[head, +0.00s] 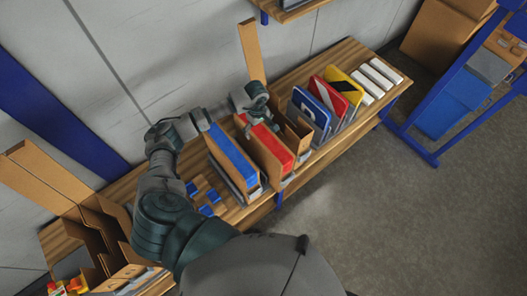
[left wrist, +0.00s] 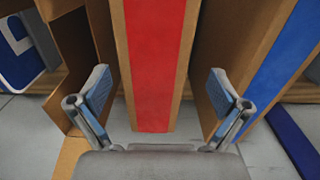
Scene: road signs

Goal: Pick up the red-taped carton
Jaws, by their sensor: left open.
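The red-taped carton (head: 271,148) stands upright on the wooden bench in the head view, between the blue-taped carton (head: 233,158) and an open brown carton (head: 297,132). In the left wrist view the red-taped carton (left wrist: 153,60) fills the middle, its red strip running down its near face. My left gripper (left wrist: 160,95) is open, with one finger on each side of this carton. The fingers look apart from it, though contact is hard to judge. In the head view my left gripper (head: 257,108) hangs over the carton's back end. My right gripper is not seen.
The blue-taped carton (left wrist: 285,55) is close beside one finger in the left wrist view. Blue, red and yellow sign plates (head: 310,112) stand farther right on the bench (head: 325,150). Small blue blocks (head: 207,210) lie left. Open cartons (head: 90,235) stand at the bench's left end.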

